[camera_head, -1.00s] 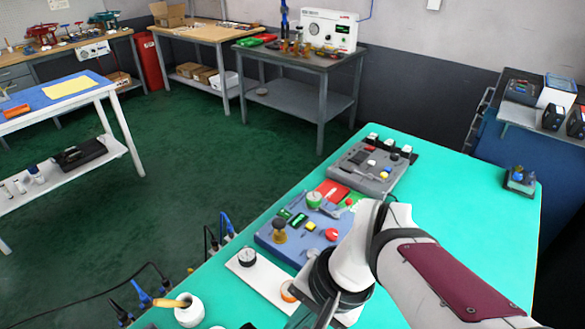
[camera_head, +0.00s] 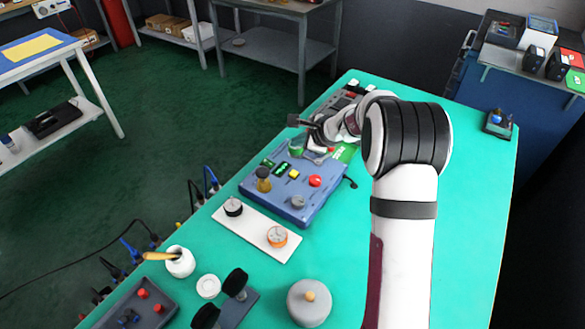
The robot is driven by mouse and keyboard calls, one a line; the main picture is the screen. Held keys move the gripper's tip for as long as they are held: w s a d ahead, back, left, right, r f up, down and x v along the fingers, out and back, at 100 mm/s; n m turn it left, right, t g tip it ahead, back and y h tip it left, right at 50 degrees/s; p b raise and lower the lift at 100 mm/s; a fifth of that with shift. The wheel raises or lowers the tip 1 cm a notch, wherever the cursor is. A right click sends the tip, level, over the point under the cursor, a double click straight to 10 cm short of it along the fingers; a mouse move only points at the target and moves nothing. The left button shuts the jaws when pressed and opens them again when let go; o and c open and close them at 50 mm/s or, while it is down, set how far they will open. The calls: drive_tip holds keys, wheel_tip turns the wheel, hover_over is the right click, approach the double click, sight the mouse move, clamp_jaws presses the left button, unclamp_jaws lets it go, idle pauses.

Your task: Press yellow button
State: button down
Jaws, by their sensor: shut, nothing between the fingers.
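A blue control panel (camera_head: 287,208) lies on the teal table. A small yellow button (camera_head: 294,173) sits on it, between a green display (camera_head: 281,169) and a red button (camera_head: 315,181). The yellow button is uncovered in this view. My gripper (camera_head: 294,121) is small in the picture, beyond the yellow button, near the panel's far end and the grey panel behind it. It is shut and empty, and looks apart from the yellow button. Its exact height above the panels is hard to tell.
A brass knob (camera_head: 263,180), a green knob (camera_head: 295,151) and a grey knob (camera_head: 297,202) stand on the blue panel. The grey panel (camera_head: 336,101) behind is partly hidden by my arm. A white plate (camera_head: 256,235) lies in front.

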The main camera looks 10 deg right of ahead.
idle(0.3)
drive_tip(key=shift+f, duration=4.4)
drive_tip(key=shift+f, duration=0.1)
drive_tip(key=shift+f, duration=0.3)
drive_tip(key=shift+f, duration=0.4)
drive_tip(key=shift+r, duration=0.85)
drive_tip(key=shift+r, duration=2.5)
